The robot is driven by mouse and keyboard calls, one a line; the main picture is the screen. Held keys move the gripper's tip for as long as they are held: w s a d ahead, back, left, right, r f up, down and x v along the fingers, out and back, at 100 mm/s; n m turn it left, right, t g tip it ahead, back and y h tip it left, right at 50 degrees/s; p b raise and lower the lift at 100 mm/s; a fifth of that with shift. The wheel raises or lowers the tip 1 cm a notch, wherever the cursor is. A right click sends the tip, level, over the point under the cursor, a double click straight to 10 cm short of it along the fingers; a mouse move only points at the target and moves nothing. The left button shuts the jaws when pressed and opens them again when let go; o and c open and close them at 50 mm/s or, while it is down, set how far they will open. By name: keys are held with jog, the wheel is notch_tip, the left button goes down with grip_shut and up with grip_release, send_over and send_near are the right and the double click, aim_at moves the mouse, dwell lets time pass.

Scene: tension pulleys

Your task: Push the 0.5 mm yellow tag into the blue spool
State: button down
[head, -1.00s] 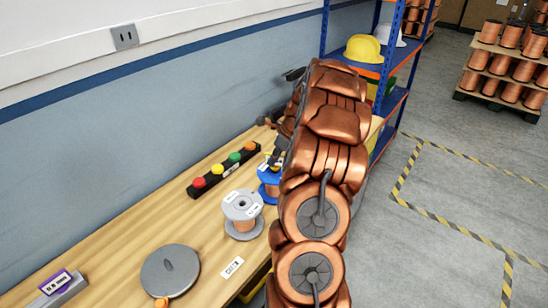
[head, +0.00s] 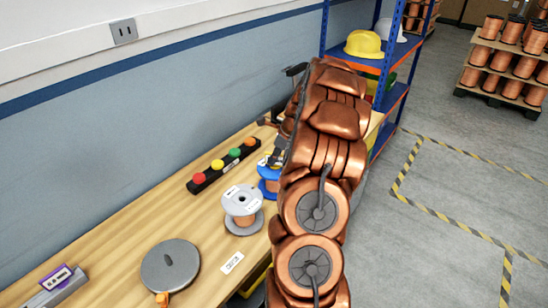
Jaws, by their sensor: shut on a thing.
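The blue spool (head: 268,171) stands on the wooden bench behind the grey spool, with copper wire on it. My arm hides its right side. My dark gripper (head: 275,158) is at the top of the blue spool, mostly hidden by my copper-coloured arm. It is shut on a small tag with a bit of yellow (head: 266,160). The tag's print is too small to read. I cannot tell whether the tag is in the spool or just above it.
A grey spool (head: 242,201) with a white label stands close in front of the blue one. A black strip with several coloured buttons (head: 217,165) lies behind. A grey disc (head: 170,265), a white label (head: 232,263) and a purple-framed tag (head: 56,278) lie nearer. A shelf (head: 387,95) stands beyond.

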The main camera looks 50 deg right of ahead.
jog(key=shift+f, duration=0.1)
jog(key=c, duration=1.2)
grip_release()
jog(key=v, duration=1.2)
jog(key=shift+d, duration=0.1)
